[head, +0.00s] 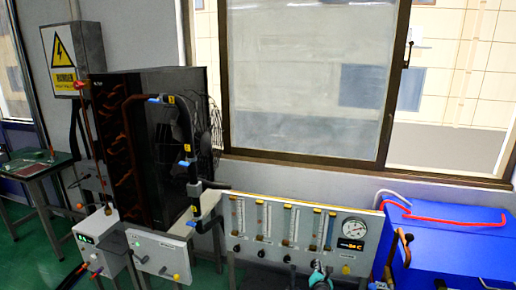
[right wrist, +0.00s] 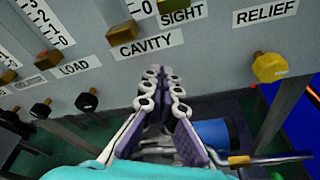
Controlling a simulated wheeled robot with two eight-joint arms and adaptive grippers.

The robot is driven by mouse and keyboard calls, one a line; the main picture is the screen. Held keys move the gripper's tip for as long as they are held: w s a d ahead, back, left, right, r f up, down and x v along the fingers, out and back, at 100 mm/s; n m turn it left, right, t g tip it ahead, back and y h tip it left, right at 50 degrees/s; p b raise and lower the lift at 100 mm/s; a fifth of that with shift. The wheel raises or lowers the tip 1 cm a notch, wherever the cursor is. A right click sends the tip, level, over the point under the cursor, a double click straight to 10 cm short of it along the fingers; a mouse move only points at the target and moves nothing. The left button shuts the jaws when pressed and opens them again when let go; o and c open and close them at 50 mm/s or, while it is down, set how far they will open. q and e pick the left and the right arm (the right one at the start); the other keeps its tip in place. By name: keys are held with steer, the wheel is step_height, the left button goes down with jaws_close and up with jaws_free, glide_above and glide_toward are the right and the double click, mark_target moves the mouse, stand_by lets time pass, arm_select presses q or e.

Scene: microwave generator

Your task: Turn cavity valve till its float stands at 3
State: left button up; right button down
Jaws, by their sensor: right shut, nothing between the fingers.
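The flowmeter panel (head: 300,212) stands at the lower middle of the head view, with several upright tubes. In the right wrist view the CAVITY label (right wrist: 146,46) sits beside a brass block (right wrist: 121,33) under its scale. The cavity valve knob is not visible; my fingers cover the area below the label. My right gripper (right wrist: 165,76) is shut and empty, its fingertips just below the label; contact with the knob cannot be told. It also shows in the head view (head: 318,267) before the panel's lower edge. The cavity float's reading is not legible. My left gripper is not in view.
The black LOAD knob (right wrist: 87,100) is left of my fingers, and a yellow RELIEF knob (right wrist: 269,67) is to the right. A gauge (head: 354,228) sits at the panel's right. A blue box (head: 450,240) with a red hose stands further right.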

steer(key=shift+a+f, duration=0.15)
steer(key=shift+f, duration=0.3)
stand_by(1.1)
steer(key=shift+s+r, duration=0.1)
steer(key=shift+r, duration=0.15)
steer(key=v, duration=0.3)
steer(key=f+v, duration=0.1)
steer(key=v, duration=0.1)
steer(key=shift+s+a+r, duration=0.1)
steer(key=shift+s+a, duration=0.05)
steer(key=shift+s, duration=0.3)
steer(key=shift+a, duration=0.1)
steer(key=w+n+h, duration=0.1)
steer(key=w+n, duration=0.3)
steer(key=w, duration=0.2)
steer(key=shift+w+r+n+g+h, duration=0.25)
steer(key=shift+r+n+g+h, duration=0.05)
steer(key=shift+n+g+h, duration=0.1)
stand_by(0.3)
